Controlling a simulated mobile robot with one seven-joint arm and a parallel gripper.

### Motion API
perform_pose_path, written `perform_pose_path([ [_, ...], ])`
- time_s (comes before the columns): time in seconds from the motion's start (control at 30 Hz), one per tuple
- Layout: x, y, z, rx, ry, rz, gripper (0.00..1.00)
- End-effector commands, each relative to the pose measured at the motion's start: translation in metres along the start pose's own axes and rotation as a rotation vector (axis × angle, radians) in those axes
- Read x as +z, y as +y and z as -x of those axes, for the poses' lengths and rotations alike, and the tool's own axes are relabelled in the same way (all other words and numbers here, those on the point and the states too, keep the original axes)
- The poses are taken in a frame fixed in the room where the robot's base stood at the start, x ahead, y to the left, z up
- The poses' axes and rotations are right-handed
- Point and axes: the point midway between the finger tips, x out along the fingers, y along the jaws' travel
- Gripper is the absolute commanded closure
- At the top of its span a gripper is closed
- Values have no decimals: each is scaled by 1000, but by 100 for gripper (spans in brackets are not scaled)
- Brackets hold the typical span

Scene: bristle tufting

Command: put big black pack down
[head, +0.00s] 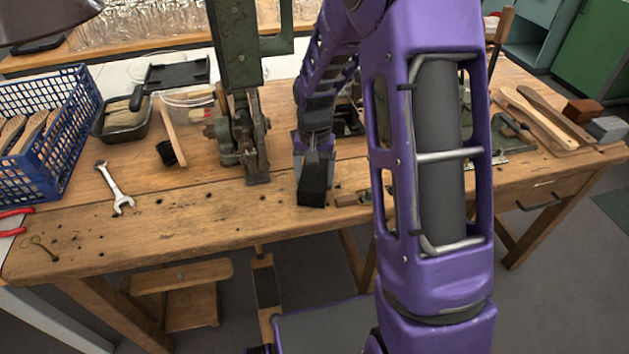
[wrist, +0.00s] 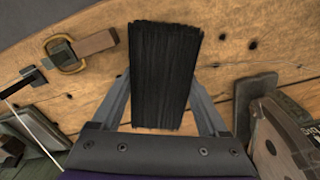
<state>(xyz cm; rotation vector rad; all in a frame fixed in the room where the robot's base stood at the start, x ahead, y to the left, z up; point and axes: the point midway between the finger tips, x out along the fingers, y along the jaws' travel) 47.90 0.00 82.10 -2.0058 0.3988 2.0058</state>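The big black pack (wrist: 163,75) is a thick bundle of black bristles. In the wrist view it sits between the two grey fingers of my gripper (wrist: 165,95), which press against its sides. In the head view the pack (head: 312,188) shows at the end of my gripper (head: 312,165), low over the front part of the wooden bench (head: 215,215). I cannot tell whether its lower end touches the bench top.
A green cast machine (head: 240,140) stands just left of my gripper. A small wooden block with a brass ring (wrist: 80,50) lies on the other side. A wrench (head: 115,188) and a blue crate (head: 45,140) are further left. Bare bench lies between wrench and machine.

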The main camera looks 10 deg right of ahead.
Motion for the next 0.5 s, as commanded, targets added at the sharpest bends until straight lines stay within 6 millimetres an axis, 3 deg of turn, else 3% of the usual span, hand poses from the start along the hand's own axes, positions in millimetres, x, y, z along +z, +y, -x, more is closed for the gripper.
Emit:
perform_pose_path([
  [0.03,0,0,0,0,0,0,41],
  [0.3,0,0,0,0,0,0,90],
  [0.33,0,0,1,0,1,0,90],
  [0.37,0,0,1,0,1,0,100],
  [0.5,0,0,1,0,1,0,100],
])
